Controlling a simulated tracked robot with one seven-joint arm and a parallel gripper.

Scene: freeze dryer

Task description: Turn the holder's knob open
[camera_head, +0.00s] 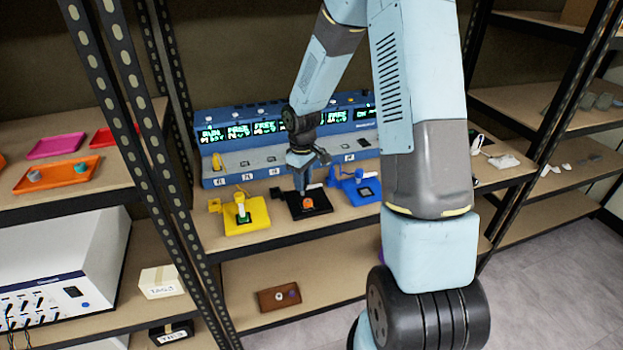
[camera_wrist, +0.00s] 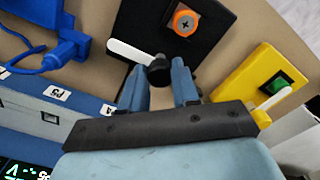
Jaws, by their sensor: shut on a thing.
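The black holder (camera_head: 322,208) stands on the shelf between a yellow holder and a blue one. In the wrist view its dark plate (camera_wrist: 212,18) carries an orange round piece (camera_wrist: 184,21) with a cross mark. The black knob (camera_wrist: 157,72) has a white lever (camera_wrist: 128,51) reaching toward the upper left of the wrist view. My gripper (camera_wrist: 160,78) is shut on the knob, one finger on each side of it. In the head view my gripper (camera_head: 302,182) points down at the black holder and hides its back part, knob included.
The yellow holder (camera_head: 240,213), with a green piece, is close on the left. The blue holder (camera_head: 353,187) is close on the right. Behind stands a long blue station (camera_head: 270,160) with several lit displays. Metal rack posts (camera_head: 175,160) rise at the left.

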